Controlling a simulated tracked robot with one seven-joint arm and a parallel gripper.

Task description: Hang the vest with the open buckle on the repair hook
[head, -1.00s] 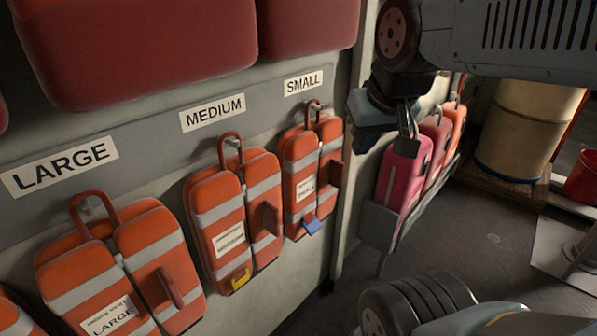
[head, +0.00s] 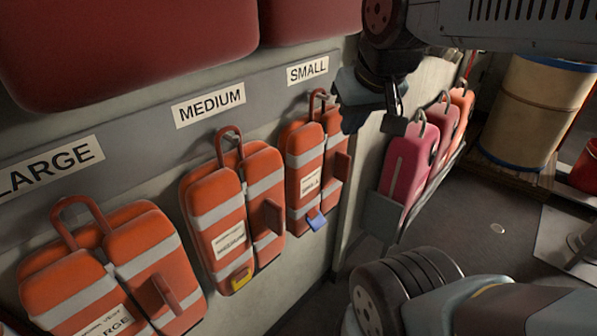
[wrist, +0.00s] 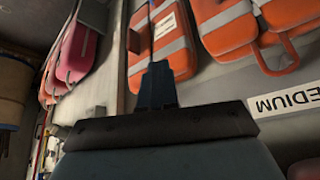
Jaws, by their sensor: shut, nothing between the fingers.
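Orange vests with grey stripes hang by loops on a wall: a large vest (head: 150,240), a medium vest (head: 215,185) with a yellow tag and a small vest (head: 303,160) with a blue tag. I cannot tell which buckle is open. I cannot pick out the repair hook. My gripper (head: 394,124) is shut and empty, in front of the wall to the right of the small vest and apart from it. In the wrist view my gripper (wrist: 156,85) points toward the small vest (wrist: 150,60), with the medium vest (wrist: 230,25) beside it.
Pink and orange cases (head: 405,175) stand in a grey rack right of the vests. A tan drum (head: 535,110) and a red bucket (head: 583,170) stand farther right. Dark red padded forms (head: 130,45) overhang the size labels. Floor between rack and drum is clear.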

